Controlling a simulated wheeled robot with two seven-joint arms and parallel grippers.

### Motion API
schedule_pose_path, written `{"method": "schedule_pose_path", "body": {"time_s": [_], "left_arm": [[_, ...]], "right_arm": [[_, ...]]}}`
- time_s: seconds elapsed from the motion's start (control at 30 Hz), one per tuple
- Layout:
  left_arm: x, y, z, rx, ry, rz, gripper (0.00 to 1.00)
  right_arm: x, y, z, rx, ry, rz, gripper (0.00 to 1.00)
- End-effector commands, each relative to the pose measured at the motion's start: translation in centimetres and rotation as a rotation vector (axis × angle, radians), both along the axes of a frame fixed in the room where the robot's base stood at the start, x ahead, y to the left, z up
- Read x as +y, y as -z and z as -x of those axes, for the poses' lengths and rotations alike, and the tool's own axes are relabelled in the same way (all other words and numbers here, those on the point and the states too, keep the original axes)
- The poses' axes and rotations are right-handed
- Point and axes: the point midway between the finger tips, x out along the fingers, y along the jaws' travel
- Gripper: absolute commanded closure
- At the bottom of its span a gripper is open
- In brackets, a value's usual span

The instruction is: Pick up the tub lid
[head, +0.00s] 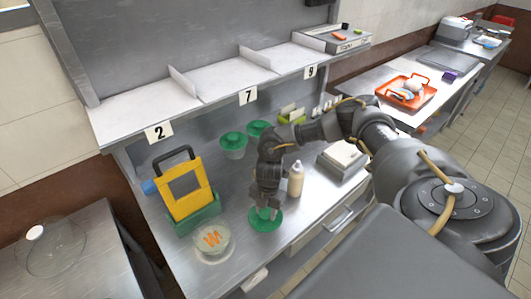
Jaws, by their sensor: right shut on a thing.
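The green round tub lid (267,224) is at the front of the steel counter, right of an open clear tub (213,250) with orange food inside. My right gripper (264,211) points down over the lid and is shut on its raised middle part, which the fingers partly hide. I cannot tell whether the lid touches the counter or is slightly above it. Two more tubs with green lids, a nearer one (233,146) and a farther one (258,128), stand farther back. My left gripper is not in view.
A cream bottle (295,180) stands close to the right of my gripper. A yellow frame in a green base (196,217) stands left. A white-topped scale-like box (342,159) is to the right. A shelf with labels 2, 7 and 9 (205,95) overhangs the back.

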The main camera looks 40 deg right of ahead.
Motion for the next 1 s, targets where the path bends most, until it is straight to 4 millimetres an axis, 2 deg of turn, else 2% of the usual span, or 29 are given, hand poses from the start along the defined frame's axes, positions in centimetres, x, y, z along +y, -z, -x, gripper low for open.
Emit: {"method": "schedule_pose_path", "body": {"time_s": [0.37, 0.47, 0.57, 0.8, 1.0], "left_arm": [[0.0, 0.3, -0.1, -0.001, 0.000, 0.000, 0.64], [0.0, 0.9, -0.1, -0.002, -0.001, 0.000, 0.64], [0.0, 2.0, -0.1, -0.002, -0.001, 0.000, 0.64], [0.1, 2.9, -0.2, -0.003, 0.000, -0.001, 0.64], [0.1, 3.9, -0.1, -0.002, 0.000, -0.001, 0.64]], "right_arm": [[0.0, -0.4, -0.1, -0.001, 0.000, 0.000, 0.79], [0.0, -1.3, -0.1, -0.003, -0.001, -0.001, 0.79], [0.0, -3.0, -0.2, -0.006, -0.002, -0.002, 0.79], [-2.7, -8.7, 4.0, -0.005, 0.000, 0.000, 0.79], [-5.2, -10.9, 8.2, -0.003, 0.001, 0.001, 0.79]]}}
